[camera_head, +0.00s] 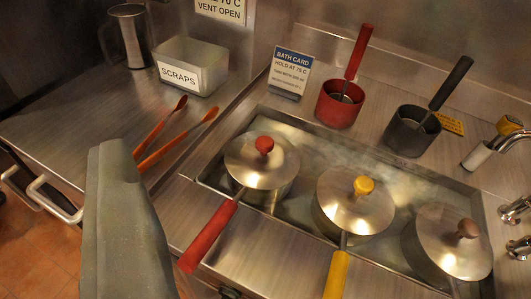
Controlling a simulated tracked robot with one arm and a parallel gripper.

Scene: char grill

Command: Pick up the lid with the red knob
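The lid with the red knob (248,170) is a round steel lid. It sits on a pot in the steaming steel bath, at the left end of a row of three. The red knob (264,144) stands up near its middle. A red handle (208,237) extends from this pot toward the lower left over the bath's front edge. My gripper (122,200) shows as a grey-green shape at lower left, apart from the lid. Its fingers cannot be told apart, so its opening is unclear.
Lids with a yellow knob (364,186) and a brown knob (468,229) sit to the right. Red (339,108) and dark (408,136) dippers stand behind the bath. A bath card (291,72), scraps bin (190,68), and orange-handled tongs (177,140) are nearby. Taps stand at right.

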